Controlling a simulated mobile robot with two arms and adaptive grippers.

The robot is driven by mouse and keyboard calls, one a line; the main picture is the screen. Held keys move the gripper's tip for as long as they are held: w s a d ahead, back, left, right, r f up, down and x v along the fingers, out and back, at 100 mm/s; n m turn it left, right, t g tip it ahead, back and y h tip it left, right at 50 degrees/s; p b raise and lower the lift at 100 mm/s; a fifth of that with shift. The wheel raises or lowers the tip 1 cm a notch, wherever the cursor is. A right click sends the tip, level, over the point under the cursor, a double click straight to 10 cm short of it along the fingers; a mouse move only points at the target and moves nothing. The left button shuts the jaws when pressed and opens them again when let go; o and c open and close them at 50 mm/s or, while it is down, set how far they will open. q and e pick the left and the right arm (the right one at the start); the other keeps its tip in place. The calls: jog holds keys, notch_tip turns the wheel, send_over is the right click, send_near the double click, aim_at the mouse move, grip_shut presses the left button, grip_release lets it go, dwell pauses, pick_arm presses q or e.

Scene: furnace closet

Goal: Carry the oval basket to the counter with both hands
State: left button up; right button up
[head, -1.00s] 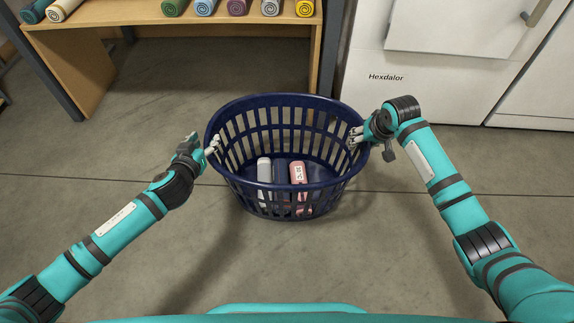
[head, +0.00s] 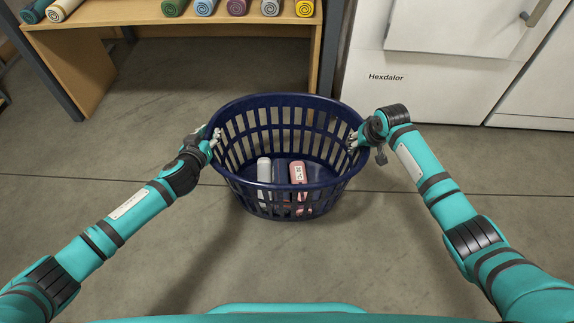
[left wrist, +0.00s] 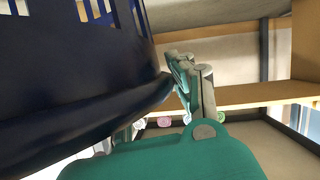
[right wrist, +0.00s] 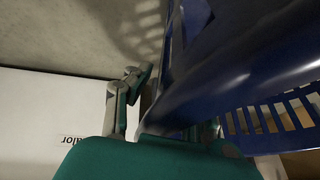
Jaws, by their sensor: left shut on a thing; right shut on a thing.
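The oval basket (head: 285,185) is dark blue with slotted walls and stands upright in the middle of the head view. A grey bottle, a dark item and a pink bottle (head: 298,173) are inside it. My left gripper (head: 214,138) is shut on the basket's left rim. The rim also shows close up in the left wrist view (left wrist: 95,120). My right gripper (head: 353,140) is shut on the right rim, which fills much of the right wrist view (right wrist: 220,85). The fingertips are partly hidden by the rim in both wrist views.
A wooden shelf (head: 110,15) with several rolled towels stands at the back left, with a dark metal leg (head: 331,50) behind the basket. A white appliance (head: 420,85) marked Hexdalor stands at the back right. The concrete floor around the basket is clear.

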pick_arm(q)
grip_shut()
pick_arm(e)
grip_shut()
pick_arm(q)
jog(key=shift+w+r, duration=0.1)
jog(key=shift+r, duration=0.1)
pick_arm(e)
jog(key=shift+w+r, duration=0.1)
jog(key=shift+r, duration=0.1)
